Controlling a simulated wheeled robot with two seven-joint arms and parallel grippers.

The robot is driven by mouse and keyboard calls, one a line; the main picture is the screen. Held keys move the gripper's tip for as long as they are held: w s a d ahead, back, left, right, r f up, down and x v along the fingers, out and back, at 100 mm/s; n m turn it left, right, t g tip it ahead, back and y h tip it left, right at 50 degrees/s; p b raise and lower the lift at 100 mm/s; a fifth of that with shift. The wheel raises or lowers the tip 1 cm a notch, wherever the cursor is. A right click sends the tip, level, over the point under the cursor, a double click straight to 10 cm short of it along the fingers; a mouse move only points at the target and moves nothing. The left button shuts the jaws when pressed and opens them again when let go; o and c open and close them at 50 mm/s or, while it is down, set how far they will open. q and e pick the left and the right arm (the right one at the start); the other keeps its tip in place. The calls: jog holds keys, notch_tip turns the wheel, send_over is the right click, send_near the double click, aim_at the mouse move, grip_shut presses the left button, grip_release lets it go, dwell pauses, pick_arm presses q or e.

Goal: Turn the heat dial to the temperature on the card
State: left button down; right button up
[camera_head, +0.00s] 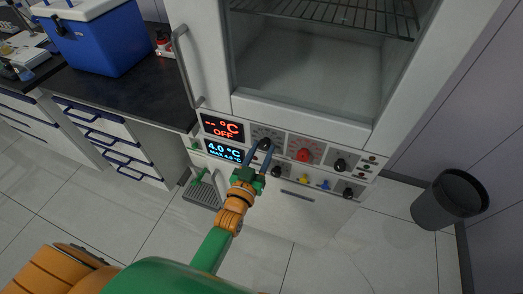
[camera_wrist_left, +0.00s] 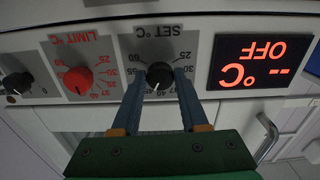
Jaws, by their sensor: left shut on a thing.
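The black SET °C dial (camera_wrist_left: 159,73) is on the front panel of the incubator-like cabinet, on a grey plate with printed numbers. My left gripper (camera_wrist_left: 160,84) has its two blue fingers on either side of this dial, shut on it. In the wrist view the panel appears upside down, and a white mark on the dial points toward the picture's bottom; the number it meets is hard to read. In the head view the gripper (camera_head: 258,150) partly covers the dial. The red display (camera_head: 222,127) reads "-- °C OFF". I cannot make out a temperature card.
A red LIMIT °C dial (camera_wrist_left: 78,80) sits beside the SET dial, with a black knob (camera_wrist_left: 17,83) beyond it. A blue display (camera_head: 224,151) reads 4.0 °C. More small knobs line the lower row. A dark bin (camera_head: 449,199) stands on the floor at right.

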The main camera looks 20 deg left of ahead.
pick_arm(q)
jog(key=n, duration=0.5)
jog(key=shift+p, duration=0.3)
jog(key=n, duration=0.6)
jog(key=shift+d, duration=0.1)
dwell(0.4)
jog(key=shift+c, duration=2.1)
grip_release()
jog(key=s, duration=0.7)
jog(key=shift+b, duration=0.3)
